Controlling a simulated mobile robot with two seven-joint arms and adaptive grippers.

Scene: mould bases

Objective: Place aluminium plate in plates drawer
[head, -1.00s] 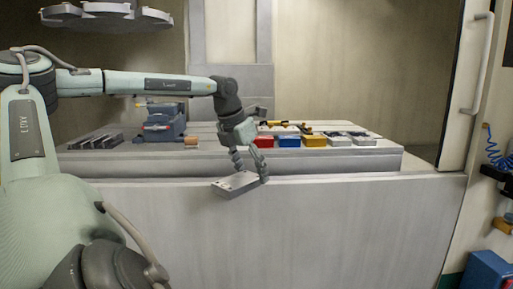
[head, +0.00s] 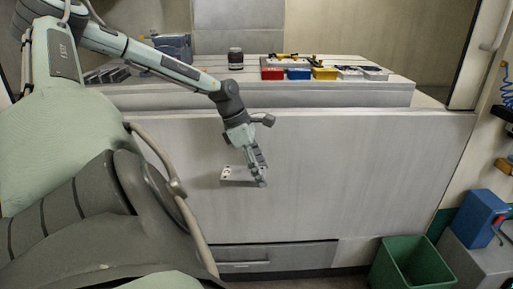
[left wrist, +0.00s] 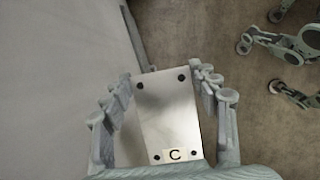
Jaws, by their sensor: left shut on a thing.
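My left gripper (head: 243,176) is shut on the aluminium plate (head: 238,183), in front of the bench's pale front panel. In the left wrist view the plate (left wrist: 168,115) is a bare metal rectangle with dark holes near its corners and a "C" label at its near end. The gripper's fingers (left wrist: 160,100) lie along its two long sides. A grey drawer (head: 300,254) with a bar handle sits low in the bench front and looks shut; no label is readable. Parts that look like my right gripper (left wrist: 268,50) show in the left wrist view, their opening unclear.
The bench top (head: 200,87) holds red (head: 272,74), blue (head: 298,74) and yellow (head: 324,74) boxes and a dark cylinder (head: 236,58). A green bin (head: 412,265) stands on the floor at lower right. The space before the bench front is open.

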